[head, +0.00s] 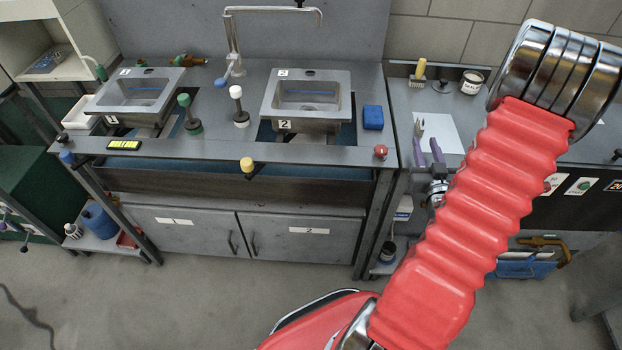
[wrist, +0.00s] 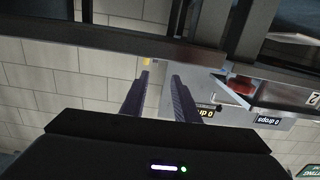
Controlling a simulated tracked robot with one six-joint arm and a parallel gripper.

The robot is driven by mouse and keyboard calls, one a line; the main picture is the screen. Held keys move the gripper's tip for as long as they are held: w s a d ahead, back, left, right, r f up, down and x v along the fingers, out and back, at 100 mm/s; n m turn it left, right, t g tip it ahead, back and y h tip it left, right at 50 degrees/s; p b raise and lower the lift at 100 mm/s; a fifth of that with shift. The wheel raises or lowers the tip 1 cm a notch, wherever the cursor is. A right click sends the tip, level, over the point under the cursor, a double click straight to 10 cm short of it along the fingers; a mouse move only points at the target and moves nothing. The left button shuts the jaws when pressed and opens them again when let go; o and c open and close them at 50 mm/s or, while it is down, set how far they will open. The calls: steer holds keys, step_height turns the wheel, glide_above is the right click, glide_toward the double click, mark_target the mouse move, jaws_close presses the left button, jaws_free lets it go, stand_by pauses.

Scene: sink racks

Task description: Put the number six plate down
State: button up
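I cannot make out a plate marked six in either view. My gripper (head: 427,133) is at the right of the sinks in the head view, its two purple fingers seen over or in front of a pale sheet (head: 450,135) on the right counter. In the wrist view my gripper (wrist: 160,76) has its two dark fingers apart, with no object visible between them. My red arm hides part of the right counter.
A sink marked 1 (head: 100,108) and a sink marked 2 (head: 348,103) are set in the grey counter (head: 220,148). A blue block (head: 373,117) sits beside sink 2. A brush (head: 418,72) and a jar (head: 471,82) stand at the right counter's back. Open floor (head: 180,290) lies in front.

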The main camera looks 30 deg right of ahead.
steer(key=w+a+r+g, duration=0.1)
steer(key=w+a, duration=0.1)
steer(key=w+a+r+n+y, duration=0.1)
steer(key=w+a+r, duration=0.1)
steer(key=w, duration=0.1)
steer(key=w+a+r+n+g+y, duration=0.1)
steer(key=w+a, duration=0.1)
steer(key=shift+w+a+r+g, duration=0.25)
steer(key=shift+w+r+g, duration=0.05)
steer(key=shift+w+r, duration=0.1)
steer(key=a+r+n+g+y, duration=0.15)
steer(key=a+r, duration=0.35)
steer(key=a, duration=0.6)
steer(key=s+a+r+n+g+y, duration=0.1)
steer(key=s+a+r+g+y, duration=0.1)
steer(key=s+a, duration=0.6)
steer(key=s+a+r+n+g+y, duration=0.1)
steer(key=s+a+r+g+y, duration=0.2)
steer(key=s+a, duration=0.5)
steer(key=a+r, duration=0.1)
steer(key=a, duration=0.6)
steer(key=shift+a, duration=0.35)
steer(key=shift+r+g, duration=0.1)
steer(key=shift+g, duration=0.15)
